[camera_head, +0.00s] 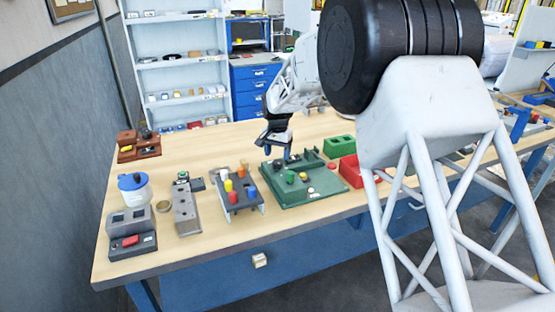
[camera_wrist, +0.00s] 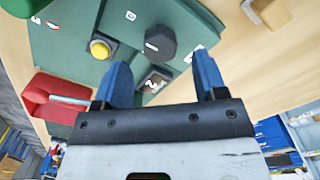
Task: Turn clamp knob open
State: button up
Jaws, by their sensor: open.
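A green fixture board (camera_head: 325,189) lies on the table and fills the upper left of the wrist view (camera_wrist: 75,40). A dark faceted knob (camera_wrist: 160,42), likely the clamp knob, stands on it in the wrist view. My gripper (camera_wrist: 161,63) is open and empty, its two blue fingers pointing toward the board. The knob appears just past the fingertips, roughly centred between them; no contact is visible. In the head view my gripper (camera_head: 277,148) hangs over the board's back left part.
A yellow button (camera_wrist: 100,47) sits beside the knob. A red bin (camera_head: 350,171) and a green bin (camera_head: 340,147) stand right of the board. A grey block with coloured pegs (camera_head: 239,193) stands left. Bare tabletop (camera_head: 215,146) lies behind it.

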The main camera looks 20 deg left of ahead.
aim_at(279, 162)
jog(key=shift+r, duration=1.95)
jog(key=shift+d+r, duration=0.25)
jog(key=shift+d, duration=0.15)
jog(key=s+d+r, duration=0.5)
jog(key=s+d, duration=0.1)
jog(key=d, duration=0.6)
jog(key=s+d+r+t, duration=0.1)
jog(key=s+d+r, duration=0.4)
jog(key=d, duration=0.6)
jog(key=s+d+r, duration=0.5)
jog(key=s+d, duration=0.1)
jog(key=d, duration=0.6)
jog(key=s+d+f, duration=0.1)
jog(key=s+d, duration=0.5)
jog(key=s, duration=0.4)
jog(key=s+d+f+t, duration=0.1)
jog(key=s+d+f, duration=0.1)
jog(key=s+d, duration=0.4)
jog(key=s+d+f, duration=0.2)
jog(key=s+d, duration=0.5)
jog(key=s, duration=0.7)
jog(key=shift+s+f+t, duration=0.25)
jog(key=shift+s+t, duration=0.05)
jog(key=shift+s, duration=0.05)
